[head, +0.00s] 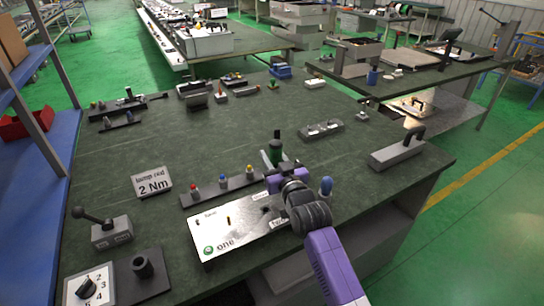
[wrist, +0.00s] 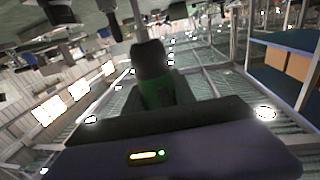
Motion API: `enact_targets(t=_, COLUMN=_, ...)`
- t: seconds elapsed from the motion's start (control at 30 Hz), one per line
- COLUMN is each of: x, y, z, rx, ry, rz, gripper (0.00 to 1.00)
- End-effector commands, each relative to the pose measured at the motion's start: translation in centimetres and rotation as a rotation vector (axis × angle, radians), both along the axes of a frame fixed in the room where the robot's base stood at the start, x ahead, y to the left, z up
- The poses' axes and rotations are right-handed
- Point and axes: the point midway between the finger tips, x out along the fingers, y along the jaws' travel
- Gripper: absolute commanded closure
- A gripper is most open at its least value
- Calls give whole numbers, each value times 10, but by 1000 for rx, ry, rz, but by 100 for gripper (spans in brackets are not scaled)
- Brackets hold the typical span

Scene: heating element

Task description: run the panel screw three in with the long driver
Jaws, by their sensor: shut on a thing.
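My gripper (head: 276,168) is shut on a driver with a green handle and a dark top (head: 275,148). It holds the driver upright above the back right part of the silver panel (head: 243,236). The driver's handle also shows in the wrist view (wrist: 156,85). My arm hides the panel's right part. The driver's tip and the screw three are hidden or too small to tell.
A dark rack (head: 235,186) with red, blue and yellow tops stands behind the panel. A blue-topped piece (head: 326,187) stands right of my gripper. A sign reading "2 Nm" (head: 152,182), a lever box (head: 111,233) and a numbered dial (head: 90,286) are left. The table's middle is clear.

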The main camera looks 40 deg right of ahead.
Motion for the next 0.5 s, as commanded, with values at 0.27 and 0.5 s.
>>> enact_targets(t=0.27, x=0, y=0, z=-4, rx=-2, ry=-4, rz=0, gripper=100)
enact_targets(t=0.5, x=0, y=0, z=-7, rx=-1, ry=-3, rz=0, gripper=100)
